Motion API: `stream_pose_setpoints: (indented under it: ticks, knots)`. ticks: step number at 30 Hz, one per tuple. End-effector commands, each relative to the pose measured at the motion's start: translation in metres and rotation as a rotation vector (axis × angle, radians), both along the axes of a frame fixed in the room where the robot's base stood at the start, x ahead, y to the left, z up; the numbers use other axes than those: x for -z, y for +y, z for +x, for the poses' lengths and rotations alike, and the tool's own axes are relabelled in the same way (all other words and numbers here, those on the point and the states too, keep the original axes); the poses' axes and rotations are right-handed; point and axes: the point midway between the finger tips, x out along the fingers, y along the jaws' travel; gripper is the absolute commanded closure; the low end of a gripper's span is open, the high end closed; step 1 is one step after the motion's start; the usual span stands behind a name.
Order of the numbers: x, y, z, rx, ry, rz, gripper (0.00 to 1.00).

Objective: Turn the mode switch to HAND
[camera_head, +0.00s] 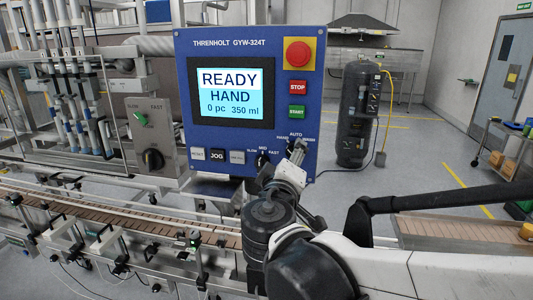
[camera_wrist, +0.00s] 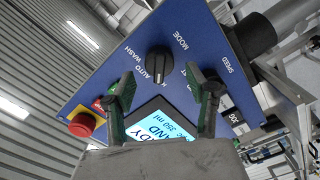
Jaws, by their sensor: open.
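The blue control panel (camera_head: 250,52) has a screen (camera_head: 231,94) reading READY, HAND, 0 pc, 350 ml. The mode switch, a black round knob (camera_wrist: 158,62), shows in the wrist view near the labels WASH, AUTO and a partly hidden label starting with H. Its exact pointer direction is hard to tell. In the head view my gripper (camera_head: 297,152) is at the panel's lower right and covers most of the switch below the AUTO label. In the wrist view my gripper (camera_wrist: 161,76) is open, with one finger on each side of the knob's position and no visible contact.
A red emergency button (camera_head: 299,54), STOP button (camera_head: 298,87) and START button (camera_head: 297,112) sit above the switch. The speed knob (camera_head: 263,158) and a JOG button (camera_head: 217,156) are to its left. A conveyor (camera_head: 180,221) runs below the panel.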

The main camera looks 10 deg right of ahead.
Motion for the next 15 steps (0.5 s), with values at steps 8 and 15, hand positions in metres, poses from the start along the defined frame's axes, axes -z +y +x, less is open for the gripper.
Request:
stream_pose_setpoints:
  ticks: [8,15]
  knots:
    - [0.000,0.021,-0.043,-0.004,0.000,0.000,0.48]
    - [0.000,0.032,-0.066,-0.003,-0.001,0.000,0.48]
